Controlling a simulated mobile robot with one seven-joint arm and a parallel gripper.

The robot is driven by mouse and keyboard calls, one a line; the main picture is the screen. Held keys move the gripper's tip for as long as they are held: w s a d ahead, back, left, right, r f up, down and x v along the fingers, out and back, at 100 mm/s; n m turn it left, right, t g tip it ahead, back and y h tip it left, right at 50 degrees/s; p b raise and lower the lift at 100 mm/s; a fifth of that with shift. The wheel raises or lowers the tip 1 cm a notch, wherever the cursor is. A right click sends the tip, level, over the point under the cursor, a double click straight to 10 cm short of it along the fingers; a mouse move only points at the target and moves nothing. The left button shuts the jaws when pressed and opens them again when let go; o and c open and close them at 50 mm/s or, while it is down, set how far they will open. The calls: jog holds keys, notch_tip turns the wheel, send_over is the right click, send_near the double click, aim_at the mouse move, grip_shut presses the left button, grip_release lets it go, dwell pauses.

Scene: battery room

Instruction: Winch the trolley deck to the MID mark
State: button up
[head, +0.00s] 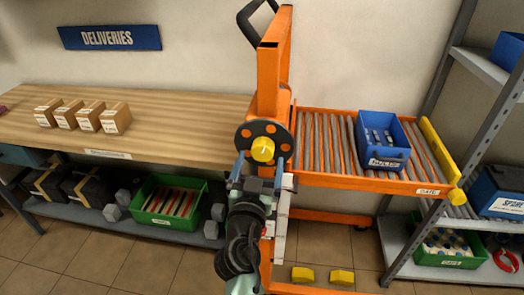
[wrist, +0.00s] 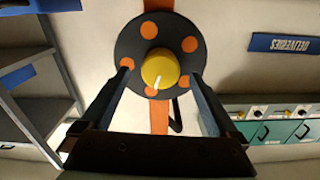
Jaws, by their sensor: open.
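The orange trolley's winch wheel (head: 274,133) is a dark disc with orange dots and a yellow hub knob (head: 262,149). The wheel (wrist: 128,45) and knob (wrist: 158,69) also show in the wrist view; the knob has a white pointer line. My gripper (head: 258,172) is open in front of the wheel. In the wrist view its fingers (wrist: 159,74) stand either side of the knob, with gaps. The roller deck (head: 323,180) extends right of the mast, carrying a blue bin (head: 383,143). A pale strip (head: 282,215) runs down the mast, partly hidden; no MID mark is legible.
A yellow gate (head: 438,158) closes the deck's right end, beside a grey shelf rack (head: 464,95). A wooden bench (head: 170,115) with small cartons (head: 116,118) stands left. Under it are a green crate (head: 167,222) and grey weights. Floor is clear at front left.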

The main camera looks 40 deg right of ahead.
aim_at(261, 155)
jog(key=shift+x, duration=1.65)
jog(key=shift+c, duration=0.3)
jog(key=c, duration=1.3)
